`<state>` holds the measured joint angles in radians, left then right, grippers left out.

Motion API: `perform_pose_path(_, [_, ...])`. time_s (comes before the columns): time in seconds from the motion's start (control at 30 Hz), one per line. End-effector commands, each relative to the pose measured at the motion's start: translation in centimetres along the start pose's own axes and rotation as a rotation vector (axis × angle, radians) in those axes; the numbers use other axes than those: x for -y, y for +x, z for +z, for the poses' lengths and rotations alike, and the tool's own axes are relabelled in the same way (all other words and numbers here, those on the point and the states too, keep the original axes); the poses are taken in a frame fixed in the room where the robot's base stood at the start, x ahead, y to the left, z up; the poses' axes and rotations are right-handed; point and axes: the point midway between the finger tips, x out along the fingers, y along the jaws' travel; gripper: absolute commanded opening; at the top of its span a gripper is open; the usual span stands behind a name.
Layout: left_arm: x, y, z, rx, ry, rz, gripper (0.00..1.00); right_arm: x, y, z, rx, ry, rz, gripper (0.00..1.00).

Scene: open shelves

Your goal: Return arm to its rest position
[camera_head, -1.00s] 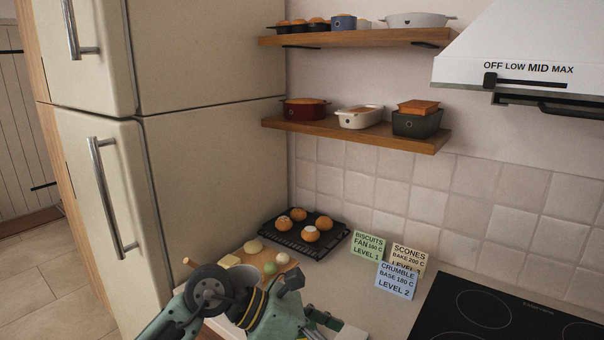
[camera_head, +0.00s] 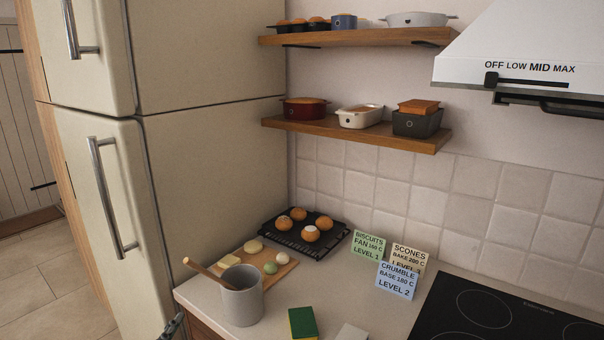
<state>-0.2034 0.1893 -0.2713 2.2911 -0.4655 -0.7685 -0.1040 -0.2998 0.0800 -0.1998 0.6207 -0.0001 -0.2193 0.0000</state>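Only a small dark part of my arm shows in the head view, low at the left by the counter's front corner. No fingertips of either gripper are in view. The counter (camera_head: 275,300) carries a grey crock (camera_head: 242,302) with a wooden handle (camera_head: 204,274) leaning out of it to the left. The crock stands upright near the counter's left end, and nothing of mine touches it in view.
A wooden board (camera_head: 284,267) with dough pieces and a black tray (camera_head: 290,241) of buns lie behind the crock. Recipe cards (camera_head: 397,281), a green sponge (camera_head: 303,322) and a black hob (camera_head: 500,310) are to the right. Two shelves (camera_head: 356,134) (camera_head: 355,38) hold bakeware above.

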Motion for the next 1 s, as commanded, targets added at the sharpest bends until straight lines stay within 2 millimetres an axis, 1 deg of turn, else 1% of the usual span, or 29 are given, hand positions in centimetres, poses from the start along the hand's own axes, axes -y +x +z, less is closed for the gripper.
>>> perform_pose_path(0.03, [-1.3, -1.4, 3.5, 0.119, -0.064, 0.052, 0.92, 0.0, 0.0, 0.0, 0.0, 0.0, 0.0, 0.0])
perform_pose_path(0.07, [-2.1, -2.3, 5.4, 0.19, -0.102, 0.083, 0.92, 0.0, 0.0, 0.0, 0.0, 0.0, 0.0, 0.0])
perform_pose_path(0.1, [-3.3, -3.6, 7.7, 0.279, -0.147, 0.125, 0.92, 0.0, 0.0, 0.0, 0.0, 0.0, 0.0, 0.0])
perform_pose_path(0.17, [-4.9, -5.8, 10.7, 0.402, -0.204, 0.182, 0.92, 0.0, 0.0, 0.0, 0.0, 0.0, 0.0, 0.0])
perform_pose_path(0.2, [-5.8, -7.3, 12.2, 0.474, -0.236, 0.217, 0.92, 0.0, 0.0, 0.0, 0.0, 0.0, 0.0, 0.0])
perform_pose_path(0.27, [-7.2, -9.5, 14.3, 0.572, -0.277, 0.265, 0.92, 0.0, 0.0, 0.0, 0.0, 0.0, 0.0, 0.0])
perform_pose_path(0.3, [-7.9, -10.9, 15.3, 0.629, -0.299, 0.294, 0.92, 0.0, 0.0, 0.0, 0.0, 0.0, 0.0, 0.0])
perform_pose_path(0.37, [-9.0, -13.1, 16.7, 0.711, -0.33, 0.336, 0.92, 0.0, 0.0, 0.0, 0.0, 0.0, 0.0, 0.0])
perform_pose_path(0.4, [-9.6, -14.5, 17.5, 0.762, -0.348, 0.362, 0.92, 0.0, 0.0, 0.0, 0.0, 0.0, 0.0, 0.0])
perform_pose_path(0.47, [-10.5, -16.6, 18.5, 0.833, -0.371, 0.401, 0.92, 0.0, 0.0, 0.0, 0.0, 0.0, 0.0, 0.0])
perform_pose_path(0.5, [-11.0, -17.9, 19.1, 0.878, -0.384, 0.424, 0.92, 0.0, 0.0, 0.0, 0.0, 0.0, 0.0, 0.0])
perform_pose_path(0.57, [-11.7, -20.0, 19.7, 0.943, -0.403, 0.46, 0.92, 0.0, 0.0, 0.0, 0.0, 0.0, 0.0, 0.0])
perform_pose_path(0.6, [-12.2, -21.4, 20.1, 0.987, -0.415, 0.484, 0.92, 0.0, 0.0, 0.0, 0.0, 0.0, 0.0, 0.0])
perform_pose_path(0.7, [-13.8, -19.8, 22.1, 0.991, -0.409, 0.485, 0.92, 0.0, 0.0, -0.1, 0.0, 0.0, 0.0, 0.0])
perform_pose_path(0.87, [-16.5, -18.3, 25.4, 1.006, -0.404, 0.492, 0.92, 0.0, 0.0, 0.0, 0.001, 0.0, 0.0, 0.0])
perform_pose_path(0.97, [-18.6, -17.4, 28.0, 1.018, -0.4, 0.499, 0.92, 0.0, 0.0, 0.0, 0.001, 0.0, 0.0, 0.0])
perform_pose_path(1.0, [-19.5, -17.2, 29.2, 1.024, -0.398, 0.502, 0.92, 0.0, 0.0, 0.0, 0.001, 0.0, 0.0, 0.0])
